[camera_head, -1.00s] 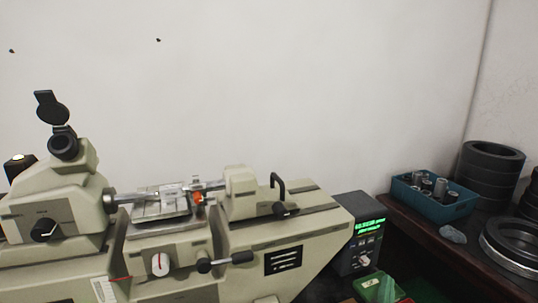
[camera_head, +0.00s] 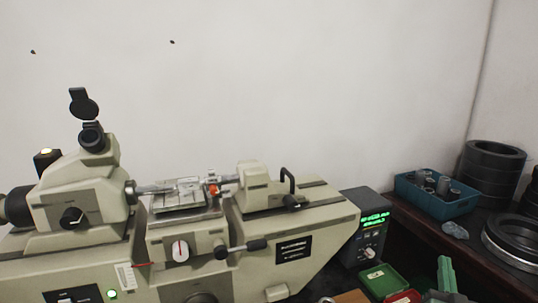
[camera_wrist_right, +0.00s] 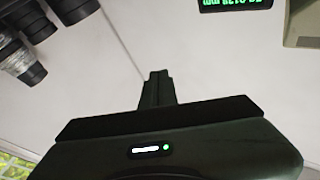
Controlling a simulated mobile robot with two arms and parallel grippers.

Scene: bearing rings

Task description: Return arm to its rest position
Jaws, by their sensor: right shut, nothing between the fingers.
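My right gripper (camera_head: 445,268) shows at the bottom edge of the head view, right of centre, as a narrow green-tinted shape pointing up. In the right wrist view its dark fingers (camera_wrist_right: 157,88) are together, with nothing between them. My left gripper is not in view. No held part shows.
A beige measuring machine (camera_head: 300,225) fills the left and middle. A display box (camera_head: 370,250) stands beside it. A green tray (camera_head: 383,280) and red tray (camera_head: 405,297) lie near the gripper. A blue bin (camera_head: 435,203) and black rings (camera_head: 490,172) are at right.

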